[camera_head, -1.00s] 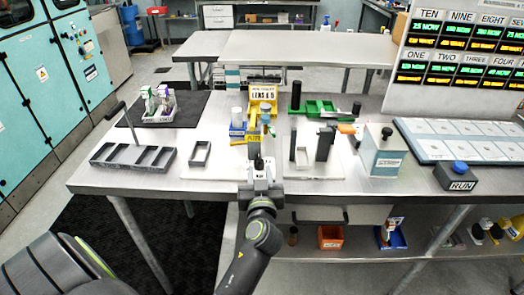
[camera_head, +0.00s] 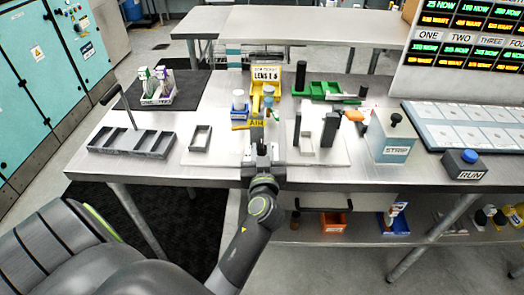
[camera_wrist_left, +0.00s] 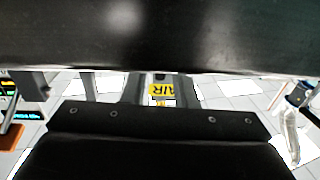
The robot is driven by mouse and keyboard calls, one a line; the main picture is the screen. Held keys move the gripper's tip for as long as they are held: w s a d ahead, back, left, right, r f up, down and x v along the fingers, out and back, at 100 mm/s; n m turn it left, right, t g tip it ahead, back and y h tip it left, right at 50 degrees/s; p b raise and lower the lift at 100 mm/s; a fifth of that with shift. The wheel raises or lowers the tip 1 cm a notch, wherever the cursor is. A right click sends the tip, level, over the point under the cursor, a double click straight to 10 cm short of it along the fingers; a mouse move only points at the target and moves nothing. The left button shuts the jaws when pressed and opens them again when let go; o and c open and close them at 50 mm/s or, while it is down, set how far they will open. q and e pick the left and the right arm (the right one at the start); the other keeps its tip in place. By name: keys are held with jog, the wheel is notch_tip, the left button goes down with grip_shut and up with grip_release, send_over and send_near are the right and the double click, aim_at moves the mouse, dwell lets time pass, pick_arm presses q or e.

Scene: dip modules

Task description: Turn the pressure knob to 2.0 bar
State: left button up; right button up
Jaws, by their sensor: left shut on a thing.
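My left gripper (camera_head: 262,149) is at the front middle of the bench, just in front of the yellow AIR label (camera_head: 257,123). It is shut on a small dark part that looks like the pressure knob, mostly hidden between the fingers. The knob's markings and any pressure reading cannot be made out. In the left wrist view, dark gripper parts fill the top and bottom, and the AIR label (camera_wrist_left: 162,90) shows upside down in the gap between them. My right gripper is not in view.
To the left are an empty rectangular frame (camera_head: 200,138) and a dark slotted tray (camera_head: 132,141). To the right stand dark posts on a white plate (camera_head: 290,154), a STRIP box (camera_head: 391,137) and a RUN box (camera_head: 464,165) with a blue button. A yellow bin (camera_head: 264,78) stands behind.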

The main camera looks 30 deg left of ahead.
pick_arm(q)
jog(key=m+h, duration=0.1)
jog(key=m+t+h+p, duration=0.1)
jog(key=h, duration=0.1)
jog(key=a+m+t+h+p, duration=0.1)
jog(key=shift+s+r+m+h, duration=0.15)
jog(key=shift+s+m+h, duration=0.15)
jog(key=shift+h, duration=0.1)
jog(key=m+t+h+p, duration=0.1)
jog(key=m+h+p, duration=0.1)
jog(key=h, duration=0.1)
jog(key=shift+a+h+p, duration=0.15)
jog(key=shift+h+p, duration=0.15)
jog(key=shift+p, duration=0.1)
jog(key=m+h+p, duration=0.1)
jog(key=h+p, duration=0.1)
jog(key=p, duration=0.3)
jog(key=m+h+p, duration=0.2)
jog(key=p, duration=0.3)
jog(key=shift+w+a+r+p, duration=0.1)
jog(key=shift+a+r+p, duration=0.1)
jog(key=shift+a+p, duration=0.2)
jog(key=shift+f+m+h+p, duration=0.2)
jog(key=shift+m+h+p, duration=0.4)
jog(key=shift+h, duration=0.4)
jog(key=shift+a+f+h+p, duration=0.1)
jog(key=shift+h+p, duration=0.2)
jog(key=shift+p, duration=0.05)
jog(key=o, duration=0.6)
jog(key=shift+o, duration=0.2)
